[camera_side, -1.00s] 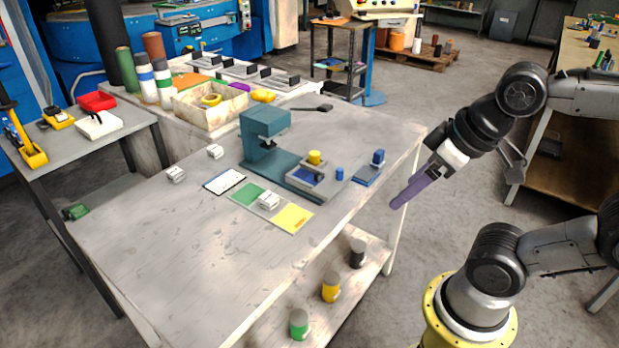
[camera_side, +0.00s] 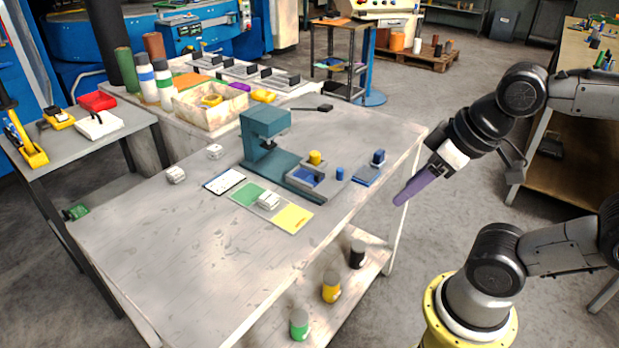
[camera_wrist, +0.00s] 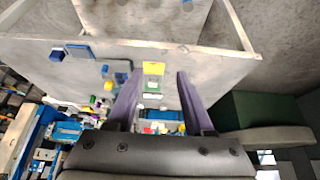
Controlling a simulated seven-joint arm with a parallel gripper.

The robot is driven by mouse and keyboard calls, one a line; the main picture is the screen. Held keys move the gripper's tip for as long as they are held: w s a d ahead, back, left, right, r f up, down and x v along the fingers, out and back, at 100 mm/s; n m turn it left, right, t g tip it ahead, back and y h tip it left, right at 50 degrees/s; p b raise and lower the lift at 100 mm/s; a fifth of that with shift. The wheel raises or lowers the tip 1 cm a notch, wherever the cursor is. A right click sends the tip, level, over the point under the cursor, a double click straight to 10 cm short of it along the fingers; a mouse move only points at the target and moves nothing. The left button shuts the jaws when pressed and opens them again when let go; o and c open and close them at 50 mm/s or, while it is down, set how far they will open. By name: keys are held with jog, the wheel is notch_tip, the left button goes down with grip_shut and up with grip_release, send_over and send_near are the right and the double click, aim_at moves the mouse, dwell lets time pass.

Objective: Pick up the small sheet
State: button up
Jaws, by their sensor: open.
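A small white sheet with a dark border (camera_side: 224,181) lies flat on the grey table, left of the teal press (camera_side: 265,135). I cannot tell for certain that it is the sheet meant. A mat with a green part (camera_side: 247,194) and a yellow part (camera_side: 292,218) lies beside it, with a white block (camera_side: 268,200) on it. My gripper (camera_side: 398,203) is off the table's right edge, far from the sheet, its purple fingers pointing down-left. In the wrist view my gripper (camera_wrist: 160,72) has its fingers apart with nothing held; the yellow part (camera_wrist: 153,68) shows beyond them.
A blue pad with a blue block (camera_side: 378,157) is near the right edge. Two white blocks (camera_side: 175,174) (camera_side: 214,151) sit farther left. The table's front left is clear.

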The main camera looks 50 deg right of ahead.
jog(key=w+r+n, duration=0.6)
jog(key=r+n, duration=0.1)
jog(key=n, duration=0.4)
jog(key=n+g, duration=0.6)
jog(key=n, duration=0.1)
send_over(318, 174)
notch_tip(318, 174, down, 11)
notch_tip(318, 174, down, 7)
jog(key=shift+w+f, duration=0.1)
jog(key=shift+f, duration=3)
